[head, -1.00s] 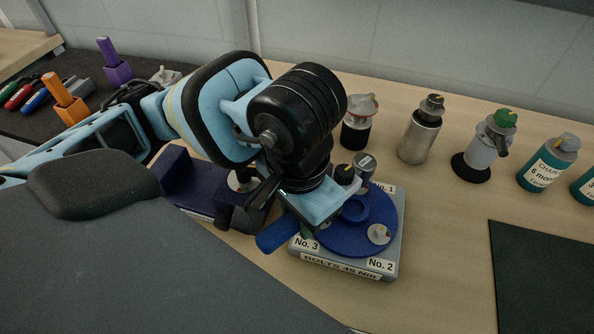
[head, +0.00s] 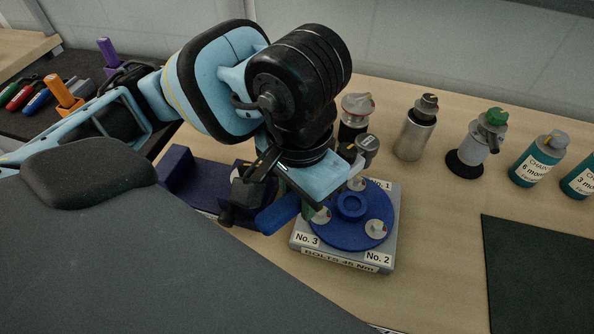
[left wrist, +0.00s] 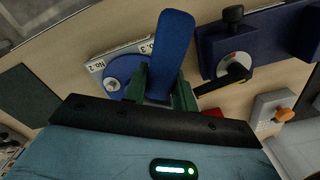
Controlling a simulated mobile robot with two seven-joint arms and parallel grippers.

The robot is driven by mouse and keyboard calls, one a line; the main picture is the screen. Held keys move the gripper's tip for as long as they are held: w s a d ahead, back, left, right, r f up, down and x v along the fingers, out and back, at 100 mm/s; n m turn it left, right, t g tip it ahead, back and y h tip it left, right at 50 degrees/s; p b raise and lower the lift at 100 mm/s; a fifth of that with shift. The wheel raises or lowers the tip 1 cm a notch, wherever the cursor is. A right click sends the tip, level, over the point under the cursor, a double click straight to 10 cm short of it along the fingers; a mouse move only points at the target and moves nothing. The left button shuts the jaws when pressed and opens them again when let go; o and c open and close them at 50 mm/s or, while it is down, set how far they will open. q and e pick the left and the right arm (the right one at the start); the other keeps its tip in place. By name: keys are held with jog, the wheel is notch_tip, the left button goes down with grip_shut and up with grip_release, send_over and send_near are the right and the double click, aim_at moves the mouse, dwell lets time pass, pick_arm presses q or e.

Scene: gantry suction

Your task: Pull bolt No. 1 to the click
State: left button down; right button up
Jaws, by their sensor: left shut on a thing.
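My left gripper (left wrist: 160,88) is shut on the blue handle (left wrist: 169,45) of a tool. In the head view the handle (head: 277,213) points to the lower left, and a grey drum-shaped head (head: 368,146) with a dark knob shows beyond my wrist. The tool is above the bolt stand (head: 334,259), whose round blue plate (head: 361,236) carries bolts. Bolt No. 1 (head: 357,183) is near its label, partly beside my gripper. Bolt No. 2 (head: 377,229) and bolt No. 3 (head: 321,215) also show. The tool's head looks apart from the bolts. My right gripper is not in view.
A dark blue holder (head: 195,178) with a black device (head: 248,190) stands left of the stand. Several bottles line the back, including a silver one (head: 415,135) and a teal one (head: 538,162). A dark mat (head: 535,270) lies at right. Table between stand and mat is clear.

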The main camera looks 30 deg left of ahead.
pick_arm(q)
jog(key=shift+r, duration=0.2)
jog(key=w+a+n, duration=0.1)
jog(key=w+a, duration=0.1)
jog(key=w+a+n, duration=0.1)
jog(key=w+a, duration=0.1)
jog(key=w+a+n, duration=0.1)
jog(key=w+a, duration=0.1)
jog(key=shift+r, duration=0.4)
